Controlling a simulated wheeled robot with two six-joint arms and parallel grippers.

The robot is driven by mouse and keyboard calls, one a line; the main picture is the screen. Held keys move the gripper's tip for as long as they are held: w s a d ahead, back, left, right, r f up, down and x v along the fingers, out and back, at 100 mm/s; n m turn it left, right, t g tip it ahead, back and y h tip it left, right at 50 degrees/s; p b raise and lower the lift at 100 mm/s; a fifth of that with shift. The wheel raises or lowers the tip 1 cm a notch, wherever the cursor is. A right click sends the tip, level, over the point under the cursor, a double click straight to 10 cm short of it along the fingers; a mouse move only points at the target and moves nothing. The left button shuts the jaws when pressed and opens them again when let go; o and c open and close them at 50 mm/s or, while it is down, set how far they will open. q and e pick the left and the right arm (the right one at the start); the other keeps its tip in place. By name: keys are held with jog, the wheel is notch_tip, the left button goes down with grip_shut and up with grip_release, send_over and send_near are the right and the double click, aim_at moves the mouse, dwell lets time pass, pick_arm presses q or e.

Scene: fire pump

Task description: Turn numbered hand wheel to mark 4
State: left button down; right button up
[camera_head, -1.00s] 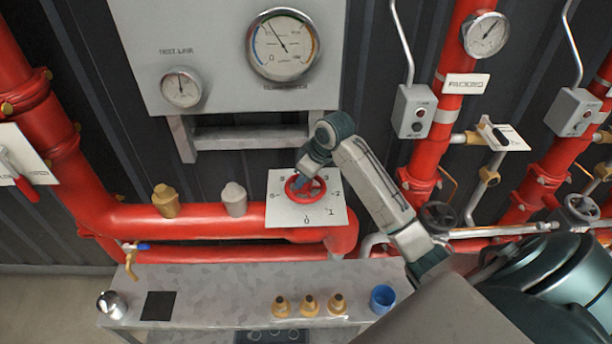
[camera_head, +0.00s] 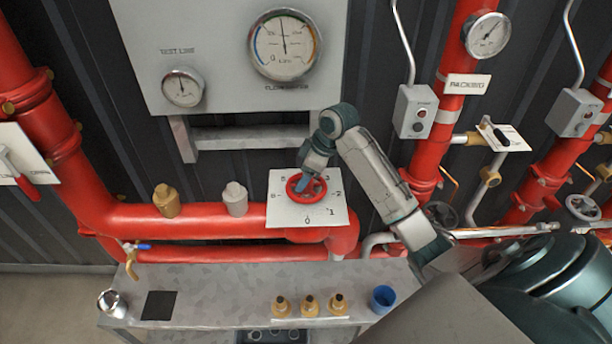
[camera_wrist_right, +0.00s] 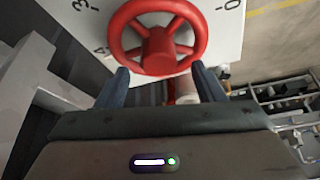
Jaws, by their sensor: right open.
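The red hand wheel (camera_head: 306,188) sits on a square white plate (camera_head: 330,212) with numbers around it, above the red pipe. In the right wrist view the wheel (camera_wrist_right: 158,38) shows its hub and spokes, with numbers on the plate (camera_wrist_right: 228,22), including 3 at the upper left and 0 at the right. My right gripper (camera_wrist_right: 164,76) is open, its two dark fingers apart at the wheel's near rim. I cannot tell which mark the wheel points to. My left gripper is not in view.
A large gauge (camera_head: 284,44) and a small gauge (camera_head: 182,87) are on the grey panel above. A grey bench (camera_head: 220,285) below holds brass fittings (camera_head: 309,305) and a blue cup (camera_head: 382,298). Red pipes and a switch box (camera_head: 416,112) stand at the right.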

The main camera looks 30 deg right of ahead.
jog(key=shift+r, duration=3)
